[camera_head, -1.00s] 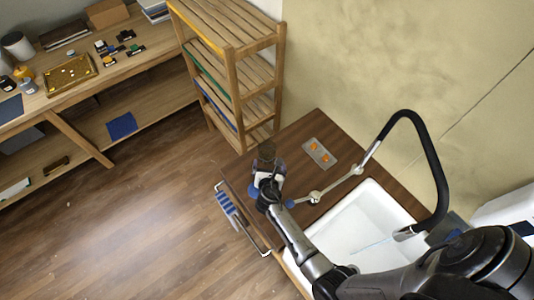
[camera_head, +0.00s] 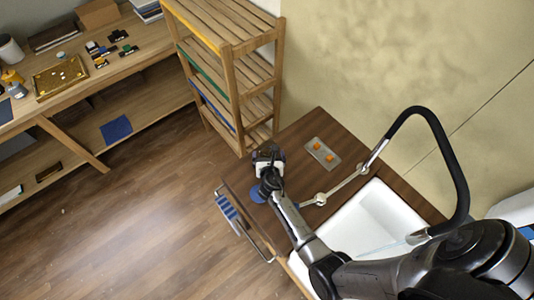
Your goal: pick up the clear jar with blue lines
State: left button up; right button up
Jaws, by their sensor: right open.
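My right gripper (camera_head: 267,154) is open over the back left part of the dark wooden counter (camera_head: 316,128), seen from above with its arm reaching in from the lower right. I cannot make out the clear jar with blue lines for sure. The gripper and wrist hide the bit of counter beneath them, and a jar there would be mostly covered. A flat blue round thing (camera_head: 257,194) lies on the counter just below the wrist. My left gripper is not in view.
A white sink (camera_head: 365,222) with a black arched faucet hose (camera_head: 440,135) is at the right. A grey plate with orange knobs (camera_head: 322,153) lies right of the gripper. A wooden rack (camera_head: 232,75) stands behind. A cluttered workbench (camera_head: 100,75) is at the far left.

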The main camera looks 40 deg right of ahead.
jog(key=shift+s, duration=0.1)
jog(key=shift+c, duration=0.4)
jog(key=c, duration=1)
jog(key=shift+c, duration=0.6)
jog(key=shift+r, duration=0.1)
